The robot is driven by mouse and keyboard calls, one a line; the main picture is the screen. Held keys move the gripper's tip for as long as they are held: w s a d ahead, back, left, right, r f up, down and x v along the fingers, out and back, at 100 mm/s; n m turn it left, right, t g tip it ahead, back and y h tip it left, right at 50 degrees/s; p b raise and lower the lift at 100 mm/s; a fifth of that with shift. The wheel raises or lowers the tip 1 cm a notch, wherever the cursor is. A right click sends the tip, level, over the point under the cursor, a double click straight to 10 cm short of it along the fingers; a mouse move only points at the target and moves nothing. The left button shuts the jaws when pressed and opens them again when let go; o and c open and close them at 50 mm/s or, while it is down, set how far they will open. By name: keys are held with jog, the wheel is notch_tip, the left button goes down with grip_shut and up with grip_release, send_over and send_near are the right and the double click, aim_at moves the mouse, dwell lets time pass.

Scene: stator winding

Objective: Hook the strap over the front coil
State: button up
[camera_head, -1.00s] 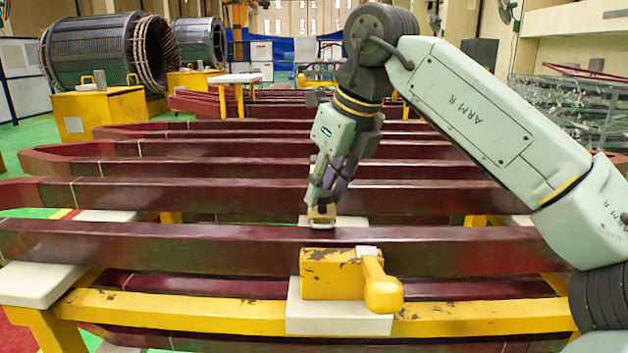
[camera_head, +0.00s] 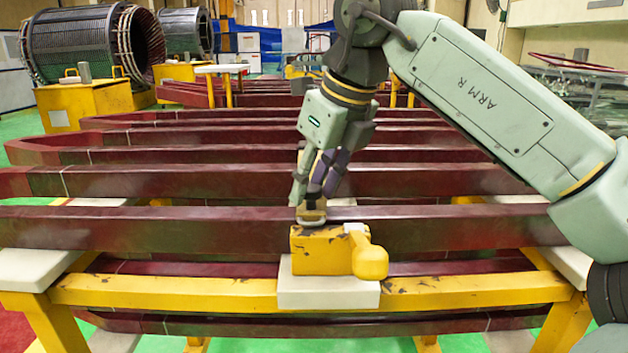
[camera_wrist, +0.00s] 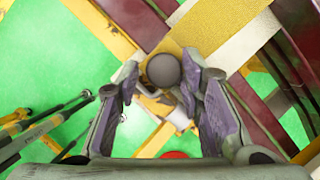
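The front coil (camera_head: 150,230) is a long dark red bar across the head view. A small tan piece with a pale metallic rim (camera_head: 311,214), which I take for the strap's end, is at the fingertips of my gripper (camera_head: 316,190). It overlaps the front coil's upper edge, just behind the yellow block; contact with the coil cannot be told. In the wrist view my gripper's fingers (camera_wrist: 162,90) stand either side of a round grey knob (camera_wrist: 163,70). Most of the strap is hidden or not distinguishable.
A yellow block with a rounded handle (camera_head: 322,252) sits on a white pad (camera_head: 325,291) on the yellow front rail (camera_head: 160,311), before the front coil. Several more red coils (camera_head: 200,181) lie behind in parallel. Yellow stator stands (camera_head: 85,106) are at the back left.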

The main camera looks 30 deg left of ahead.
jog(key=shift+o, duration=1)
jog(key=v, duration=1.2)
